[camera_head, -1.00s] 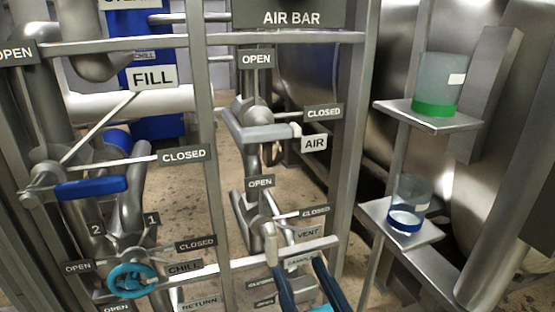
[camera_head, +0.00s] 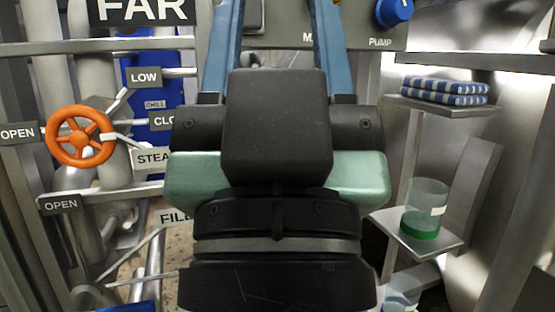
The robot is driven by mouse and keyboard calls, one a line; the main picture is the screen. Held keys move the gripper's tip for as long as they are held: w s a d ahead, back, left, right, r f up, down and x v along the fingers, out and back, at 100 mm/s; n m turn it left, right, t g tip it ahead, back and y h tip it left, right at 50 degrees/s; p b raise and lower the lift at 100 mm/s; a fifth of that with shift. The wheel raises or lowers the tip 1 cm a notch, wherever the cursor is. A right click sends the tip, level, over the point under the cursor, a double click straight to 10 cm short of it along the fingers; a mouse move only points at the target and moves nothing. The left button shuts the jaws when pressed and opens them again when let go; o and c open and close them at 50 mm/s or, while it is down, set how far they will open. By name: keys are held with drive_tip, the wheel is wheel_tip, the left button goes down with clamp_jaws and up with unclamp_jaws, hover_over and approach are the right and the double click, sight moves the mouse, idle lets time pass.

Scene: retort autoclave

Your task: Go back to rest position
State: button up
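My gripper (camera_head: 277,25) is in the top middle of the head view, pointing up and away from me. Its two blue fingers stand well apart, with nothing seen between them but the grey panel behind. The fingertips run out of the top of the picture. My black and pale green wrist fills the centre and hides much of the pipework behind it.
An orange handwheel (camera_head: 80,136) is at left among valve labels. A grey panel with a blue knob (camera_head: 394,12) is at the upper right. Right-hand shelves hold folded striped cloths (camera_head: 445,92) and a glass beaker with a green base (camera_head: 424,208).

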wheel_tip(320, 180, up, 28)
drive_tip(key=p, duration=2.5)
